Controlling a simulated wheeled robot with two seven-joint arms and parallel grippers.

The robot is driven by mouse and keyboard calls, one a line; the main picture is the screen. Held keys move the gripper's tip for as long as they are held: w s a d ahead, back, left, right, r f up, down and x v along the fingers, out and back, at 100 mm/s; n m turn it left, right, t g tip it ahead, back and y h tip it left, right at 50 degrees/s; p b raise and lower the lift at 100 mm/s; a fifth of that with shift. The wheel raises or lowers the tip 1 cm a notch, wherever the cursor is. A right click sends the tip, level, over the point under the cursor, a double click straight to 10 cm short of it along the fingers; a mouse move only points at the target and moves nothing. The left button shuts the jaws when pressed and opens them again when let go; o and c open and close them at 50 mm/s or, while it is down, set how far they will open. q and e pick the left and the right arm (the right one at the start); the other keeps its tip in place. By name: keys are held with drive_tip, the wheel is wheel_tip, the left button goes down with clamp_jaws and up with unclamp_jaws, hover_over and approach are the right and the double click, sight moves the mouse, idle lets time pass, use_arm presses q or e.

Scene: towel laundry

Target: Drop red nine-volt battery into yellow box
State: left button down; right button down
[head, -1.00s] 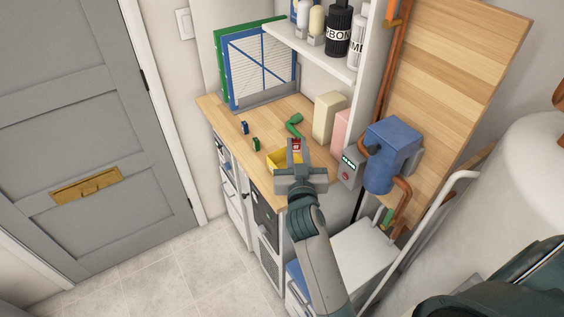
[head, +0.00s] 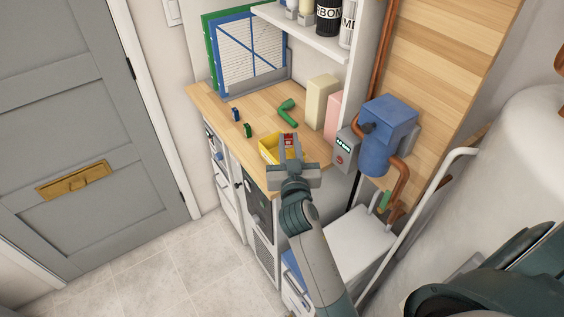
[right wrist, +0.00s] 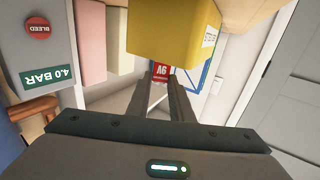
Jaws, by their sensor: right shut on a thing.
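The red nine-volt battery (head: 289,139) is held between the fingertips of my right gripper (head: 290,150), which is shut on it. In the right wrist view the battery (right wrist: 161,72) shows at the end of the fingers, its lettering upside down. The yellow box (head: 268,148) stands on the wooden bench near its front edge. In the head view the battery is by the box's right side, and my gripper covers part of the box. The yellow box (right wrist: 172,30) fills the top middle of the right wrist view, right beside the battery. My left gripper is not in view.
On the bench (head: 223,98) are a small blue item (head: 235,114), a small green item (head: 248,130) and a green bent piece (head: 287,112). Cream (head: 321,100) and pink blocks (head: 335,115) stand at the right, by a grey gauge box (head: 345,152) and blue pump (head: 388,135).

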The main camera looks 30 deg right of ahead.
drive_tip(key=shift+f+b, duration=0.4)
drive_tip(key=shift+f, duration=0.4)
drive_tip(key=c, duration=1.5)
unclamp_jaws()
